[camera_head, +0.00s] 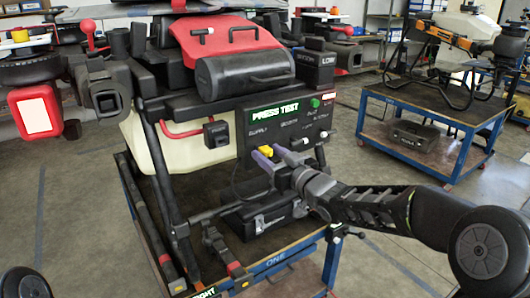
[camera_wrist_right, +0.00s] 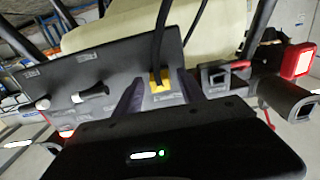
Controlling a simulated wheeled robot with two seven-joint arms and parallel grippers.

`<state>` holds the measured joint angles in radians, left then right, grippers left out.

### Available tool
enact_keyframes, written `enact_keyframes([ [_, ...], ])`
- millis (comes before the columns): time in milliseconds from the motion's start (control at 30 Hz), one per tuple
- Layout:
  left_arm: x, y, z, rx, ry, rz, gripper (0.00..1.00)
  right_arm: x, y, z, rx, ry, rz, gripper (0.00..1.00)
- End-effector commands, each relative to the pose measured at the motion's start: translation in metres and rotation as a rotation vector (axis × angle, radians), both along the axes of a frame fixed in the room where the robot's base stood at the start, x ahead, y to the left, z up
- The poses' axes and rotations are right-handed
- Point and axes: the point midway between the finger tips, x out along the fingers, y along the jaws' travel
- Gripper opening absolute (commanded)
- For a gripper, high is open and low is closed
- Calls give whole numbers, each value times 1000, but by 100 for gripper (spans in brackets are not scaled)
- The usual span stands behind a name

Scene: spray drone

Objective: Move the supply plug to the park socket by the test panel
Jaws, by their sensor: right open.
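The supply plug, a yellow block (camera_head: 265,153), sits at the lower part of the dark test panel (camera_head: 247,122) marked PRESS TEST. In the right wrist view the yellow plug (camera_wrist_right: 160,81) has a black cable running up from it. My right gripper (camera_head: 271,156) is open, its two purple-grey fingers at the plug. In the wrist view the gripper (camera_wrist_right: 160,92) has one finger on each side of the plug; contact is unclear. A dark socket-like block (camera_head: 216,134) is left of the panel; I cannot read whether it is the park socket. My left gripper is not in view.
The panel and a cream tank (camera_head: 145,140) are part of a black-framed drone on a blue-edged cart (camera_head: 300,250). A black case (camera_head: 262,218) lies below the panel, under my right gripper. Another cart (camera_head: 415,150) stands at right; floor shows between.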

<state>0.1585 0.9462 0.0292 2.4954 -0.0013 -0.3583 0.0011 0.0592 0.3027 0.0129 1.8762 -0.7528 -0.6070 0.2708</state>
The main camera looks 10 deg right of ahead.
Motion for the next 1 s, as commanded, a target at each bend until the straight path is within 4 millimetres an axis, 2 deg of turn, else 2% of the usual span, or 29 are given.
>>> enact_keyframes([
  [400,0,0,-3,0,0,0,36,0,0,0,0,0,0,46],
  [900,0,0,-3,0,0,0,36,0,0,0,0,0,0,6],
  [1000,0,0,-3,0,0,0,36,0,0,0,0,0,0,0],
])
